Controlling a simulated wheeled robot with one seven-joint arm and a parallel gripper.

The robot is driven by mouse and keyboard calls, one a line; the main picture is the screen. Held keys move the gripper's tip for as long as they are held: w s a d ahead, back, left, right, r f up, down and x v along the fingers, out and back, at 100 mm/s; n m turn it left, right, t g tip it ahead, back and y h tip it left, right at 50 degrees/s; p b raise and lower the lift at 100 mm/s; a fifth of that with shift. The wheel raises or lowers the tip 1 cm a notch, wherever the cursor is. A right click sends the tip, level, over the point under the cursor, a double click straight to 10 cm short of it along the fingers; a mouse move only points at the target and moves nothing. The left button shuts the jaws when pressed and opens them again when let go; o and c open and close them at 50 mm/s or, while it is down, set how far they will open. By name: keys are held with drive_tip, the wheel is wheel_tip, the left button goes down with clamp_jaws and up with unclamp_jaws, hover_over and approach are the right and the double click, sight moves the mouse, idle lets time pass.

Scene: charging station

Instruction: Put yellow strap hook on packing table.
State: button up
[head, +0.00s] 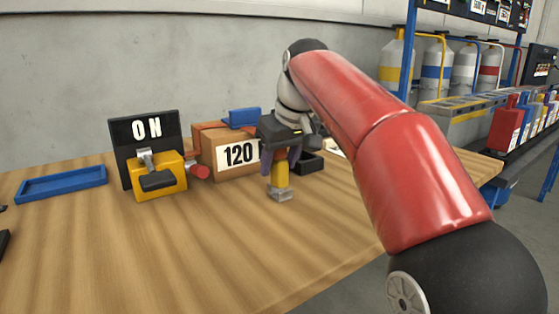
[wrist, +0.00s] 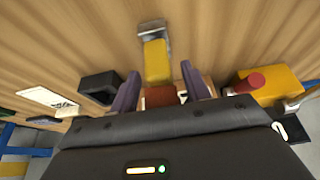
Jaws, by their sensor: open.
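The yellow strap hook (head: 280,176), a yellow body with a grey metal end, is at the wooden packing table (head: 190,250), below my gripper (head: 280,158). In the wrist view the yellow body (wrist: 157,62) lies between and just beyond the purple fingertips of my gripper (wrist: 160,72), with its metal end (wrist: 154,28) pointing away. My gripper is open, with gaps showing between the fingers and the yellow body. Its upper part is hidden by my gripper in the head view. I cannot tell whether it lies flat.
A brown box marked 120 (head: 238,154) stands close behind my gripper, with a small black bin (head: 308,164) to its right. A yellow device (head: 160,186) with a red knob and an ON sign (head: 125,135) stand left. A blue tray (head: 62,184) lies farther left. The table front is clear.

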drive_tip(key=shift+s+r, duration=0.1)
drive_tip(key=shift+r, duration=0.4)
drive_tip(key=p+v, duration=0.4)
drive_tip(key=v, duration=0.7)
drive_tip(key=shift+d+r, duration=0.1)
drive_tip(key=shift+r, duration=0.05)
